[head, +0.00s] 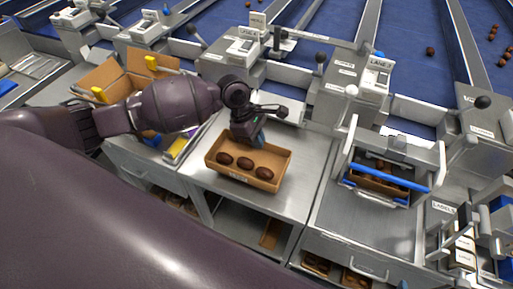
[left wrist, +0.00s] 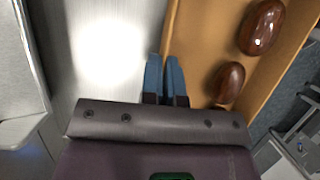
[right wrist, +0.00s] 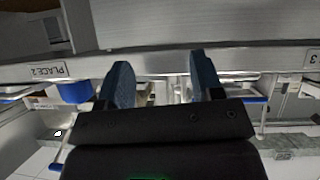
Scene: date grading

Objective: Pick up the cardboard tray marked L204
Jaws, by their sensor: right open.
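A cardboard tray (head: 270,183) with three brown dates stands on the middle metal bench, a small label on its front wall too small to read. My left gripper (head: 257,140) is at the tray's far wall. In the left wrist view its blue fingers (left wrist: 165,77) are close together, with the edge of the tray (left wrist: 190,40) running between them; they look shut on that wall. My right gripper (right wrist: 158,85) shows only in the right wrist view, its blue fingers wide apart and empty, facing a metal bench edge marked PLACE 2.
Another tray sits in a metal frame with a blue bar (head: 388,178) to the right. An open cardboard box (head: 125,80) stands at the left. Lane machines (head: 355,85) line the back. Bench surface (head: 305,170) right of the tray is clear.

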